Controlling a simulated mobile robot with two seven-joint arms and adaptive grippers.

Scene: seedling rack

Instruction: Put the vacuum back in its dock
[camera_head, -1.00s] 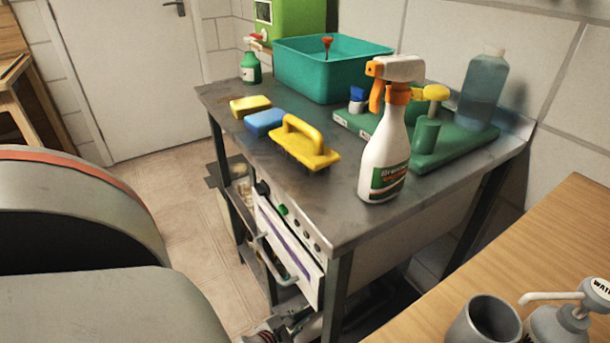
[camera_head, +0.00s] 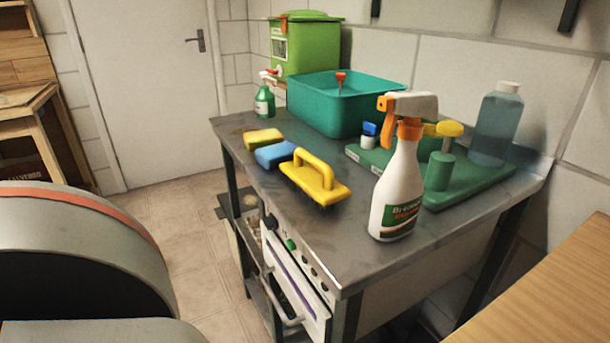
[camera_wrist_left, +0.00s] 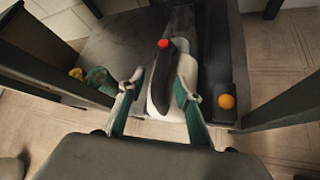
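In the left wrist view, what looks like the vacuum (camera_wrist_left: 160,82) has a pale body, a dark handle and a red button (camera_wrist_left: 163,43). It lies on a dark grey surface and points away from the wrist. My left gripper (camera_wrist_left: 160,88) has two green-sided fingers spread apart, one on each side of the handle. I see a gap at the left finger; the right finger overlaps the pale body, and I cannot tell whether it touches. A dark strip with an orange knob (camera_wrist_left: 227,101) runs along the right; I cannot tell whether it is the dock. My right gripper is out of view.
A metal worktable (camera_head: 355,262) holds a spray bottle (camera_head: 398,190), a yellow brush (camera_head: 315,180), sponges (camera_head: 275,154) and a teal tub (camera_head: 330,112). Dark table legs (camera_wrist_left: 285,100) stand close on both sides in the wrist view. Tiled floor (camera_head: 185,250) is open at left.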

